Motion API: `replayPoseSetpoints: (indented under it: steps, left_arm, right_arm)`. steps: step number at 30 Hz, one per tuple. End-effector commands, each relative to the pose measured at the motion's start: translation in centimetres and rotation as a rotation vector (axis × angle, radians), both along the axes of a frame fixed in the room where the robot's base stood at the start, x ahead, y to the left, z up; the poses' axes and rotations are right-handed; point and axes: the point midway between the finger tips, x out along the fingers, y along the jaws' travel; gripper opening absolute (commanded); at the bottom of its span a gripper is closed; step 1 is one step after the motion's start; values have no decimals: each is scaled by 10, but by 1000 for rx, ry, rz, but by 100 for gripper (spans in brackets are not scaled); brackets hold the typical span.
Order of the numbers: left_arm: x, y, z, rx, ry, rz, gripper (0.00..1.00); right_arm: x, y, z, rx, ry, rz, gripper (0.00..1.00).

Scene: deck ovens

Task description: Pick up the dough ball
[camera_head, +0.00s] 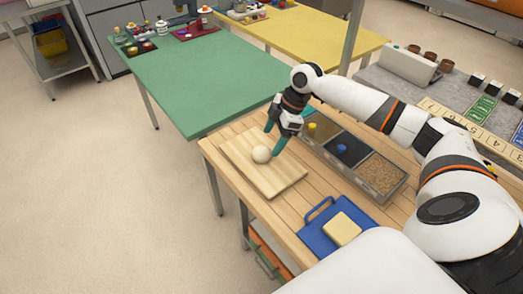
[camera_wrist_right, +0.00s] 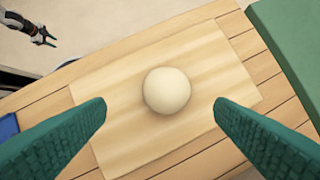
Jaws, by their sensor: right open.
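The pale dough ball (camera_head: 261,154) rests on a light wooden board (camera_head: 284,184) on the wooden table. My right gripper (camera_head: 273,137) is above the board, close to the ball, with its green fingers pointing down. In the right wrist view, the dough ball (camera_wrist_right: 167,91) shows between and a little beyond the two open fingertips (camera_wrist_right: 160,104), with clear space on both sides. Nothing is held. A small gripper, seemingly my left (camera_wrist_right: 46,38), shows at the top left of the wrist view, too small to judge.
A tray of compartments (camera_head: 388,178) with grains and toppings stands right of the board. A blue board (camera_head: 318,238) with a pale yellow block (camera_head: 342,229) lies nearer. A green table (camera_head: 200,85) adjoins behind. Open floor (camera_head: 90,200) lies to the left.

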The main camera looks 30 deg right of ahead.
Motion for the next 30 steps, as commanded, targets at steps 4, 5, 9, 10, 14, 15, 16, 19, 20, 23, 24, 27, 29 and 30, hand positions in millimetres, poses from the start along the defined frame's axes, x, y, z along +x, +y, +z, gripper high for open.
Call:
replayPoseSetpoints:
  steps: [4, 5, 9, 10, 14, 15, 16, 19, 20, 23, 24, 27, 29, 30]
  left_arm:
    - [1, 1, 4, 0, -2, 1, 40]
    - [5, -1, 6, -2, -7, 1, 40]
    - [28, -14, 18, -19, -43, 5, 40]
    - [32, -17, 20, -23, -50, 6, 40]
    - [36, -21, 22, -29, -56, 6, 40]
    - [34, -21, 22, -28, -54, 6, 40]
    - [33, -20, 22, -27, -51, 6, 40]
    - [28, -18, 21, -24, -44, 4, 40]
    - [26, -18, 21, -24, -42, 4, 40]
    - [22, -16, 20, -21, -35, 3, 40]
    - [21, -15, 20, -21, -33, 3, 40]
    - [20, -14, 20, -19, -32, 3, 40]
    - [20, -13, 20, -18, -31, 2, 40]
    - [20, -13, 20, -17, -31, 2, 40]
  right_arm:
    - [2, 4, -8, 1, 0, 0, 77]
    - [3, 6, -10, 1, 0, 0, 77]
    - [9, 17, -25, 2, 2, 2, 77]
    - [11, 19, -29, 1, 1, 2, 77]
    - [13, 24, -46, 1, 0, 0, 77]
    - [13, 25, -48, 0, 0, 0, 77]
    - [13, 25, -50, 0, -1, 1, 77]
    - [14, 25, -52, -2, -2, 0, 77]
    - [14, 25, -52, -2, -2, 0, 77]
    - [13, 25, -52, -1, -1, 1, 77]
    - [13, 25, -52, -1, -1, 1, 71]
    - [13, 25, -51, 0, -1, 1, 55]
    - [13, 25, -51, 0, -1, 1, 45]
    - [13, 25, -51, 0, -1, 1, 38]
